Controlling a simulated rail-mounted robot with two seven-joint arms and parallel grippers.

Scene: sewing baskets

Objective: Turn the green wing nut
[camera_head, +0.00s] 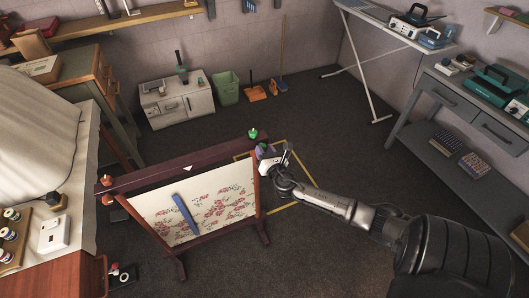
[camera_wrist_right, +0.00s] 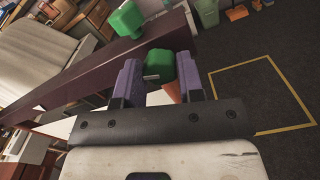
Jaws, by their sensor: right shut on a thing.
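A wooden embroidery frame with a floral cloth (camera_head: 215,208) stands on the floor, its dark top bar (camera_head: 195,163) running across. One green knob (camera_head: 253,133) sits on the bar's right end and also shows in the right wrist view (camera_wrist_right: 127,18). A second green piece, the green wing nut (camera_wrist_right: 160,65), is between the purple fingers of my right gripper (camera_wrist_right: 158,72). My right gripper (camera_head: 265,152) is at the bar's right end, shut on this nut. In the head view the gripper largely hides that nut. My left gripper is not in view.
Orange knobs (camera_head: 106,190) sit at the bar's left end. A blue strip (camera_head: 185,213) lies across the cloth. A yellow floor outline (camera_head: 301,167) surrounds the area by the frame's right side.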

